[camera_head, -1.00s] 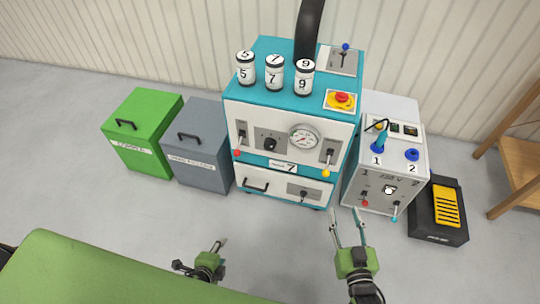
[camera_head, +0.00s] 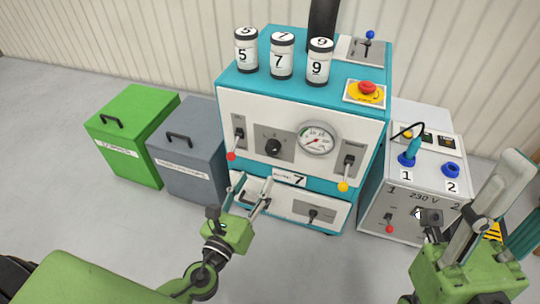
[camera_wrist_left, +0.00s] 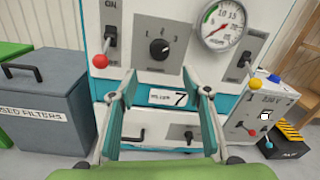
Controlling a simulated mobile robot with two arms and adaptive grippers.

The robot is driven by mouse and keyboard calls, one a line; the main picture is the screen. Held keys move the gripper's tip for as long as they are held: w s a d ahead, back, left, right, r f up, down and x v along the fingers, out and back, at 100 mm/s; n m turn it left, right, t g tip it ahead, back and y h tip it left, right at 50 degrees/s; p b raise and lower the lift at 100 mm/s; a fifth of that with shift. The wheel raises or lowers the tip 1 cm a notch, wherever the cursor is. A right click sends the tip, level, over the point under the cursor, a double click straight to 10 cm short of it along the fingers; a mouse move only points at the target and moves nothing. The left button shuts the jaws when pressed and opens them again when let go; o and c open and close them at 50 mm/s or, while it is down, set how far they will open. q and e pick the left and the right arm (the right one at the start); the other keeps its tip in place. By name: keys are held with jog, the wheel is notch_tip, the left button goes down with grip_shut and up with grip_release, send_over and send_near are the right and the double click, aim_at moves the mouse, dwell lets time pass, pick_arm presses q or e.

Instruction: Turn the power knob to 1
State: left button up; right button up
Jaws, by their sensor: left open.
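A black rotary knob (camera_head: 273,146) sits on a grey plate on the white front of the teal machine (camera_head: 226,88). In the left wrist view the knob (camera_wrist_left: 159,48) has small numbers above it, and a white line on it points up and right. My left gripper (camera_head: 240,198) is open and empty, in front of and below the knob, near the drawer. In the left wrist view its fingers (camera_wrist_left: 160,96) stand apart either side of the "7" label, with the knob above. My right gripper (camera_head: 515,190) is at the right, its fingers apart with nothing seen between them.
Levers with red (camera_head: 231,156) and yellow (camera_head: 343,186) balls flank the knob, and a gauge (camera_head: 318,139) is at its right. Three numbered cans (camera_head: 281,56) stand on top. Green (camera_head: 133,135) and grey (camera_head: 188,150) bins are left; a 230 V box (camera_head: 412,178) is right.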

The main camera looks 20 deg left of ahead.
aim_at(271, 152)
pick_arm(q)
jog(key=w, duration=1.1)
jog(key=shift+d, duration=0.4)
jog(key=shift+s, duration=0.1)
jog(key=c, duration=1.1)
